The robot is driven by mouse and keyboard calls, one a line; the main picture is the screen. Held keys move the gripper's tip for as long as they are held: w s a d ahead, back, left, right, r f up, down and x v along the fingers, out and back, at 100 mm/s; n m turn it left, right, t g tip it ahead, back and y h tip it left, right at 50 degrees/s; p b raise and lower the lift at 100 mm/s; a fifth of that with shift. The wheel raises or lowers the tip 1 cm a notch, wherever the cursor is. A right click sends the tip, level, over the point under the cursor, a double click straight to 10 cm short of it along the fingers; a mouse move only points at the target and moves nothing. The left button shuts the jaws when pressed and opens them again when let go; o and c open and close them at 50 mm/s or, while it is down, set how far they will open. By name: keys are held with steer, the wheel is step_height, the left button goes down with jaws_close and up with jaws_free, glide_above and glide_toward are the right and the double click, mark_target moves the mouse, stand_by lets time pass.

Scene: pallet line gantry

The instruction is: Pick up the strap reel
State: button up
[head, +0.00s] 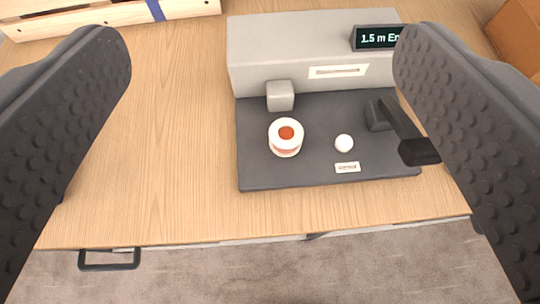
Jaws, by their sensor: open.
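A small round reel-like piece (286,138), with white flanges and a red centre on top, stands upright on the dark base of a grey bench machine. It looks like the strap reel. My gripper (262,50) is open, with its two dark studded fingers wide apart at the left and right of the picture. Nothing is between the fingertips in their grip, and the reel is seen in the gap between them, apart from both. The right finger hides part of the machine's right side and its display.
The grey machine (290,45) has a small display (378,38), a grey block (280,96), a white knob (344,143) and a black lever (405,130) right of the reel. A wooden pallet (100,18) lies back left. The wooden table (180,150) is clear left of the machine.

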steer(key=w+f+g, duration=0.1)
steer(key=w+f, duration=0.3)
steer(key=f, duration=1.1)
steer(key=m+g+h+b, duration=0.1)
steer(key=h, duration=0.1)
glide_toward(286, 134)
steer(key=b+x, duration=0.1)
steer(key=x, duration=0.3)
steer(key=shift+f+b, duration=0.35)
steer(key=shift+b, duration=0.05)
steer(key=shift+r+b+x, duration=0.2)
steer(key=shift+b+x, duration=0.8)
steer(key=shift+x, duration=1.9)
steer(key=shift+w, duration=0.1)
steer(key=shift+r, duration=0.1)
steer(key=c, duration=1.2)
steer(key=shift+o, duration=0.2)
steer(key=shift+r, duration=0.15)
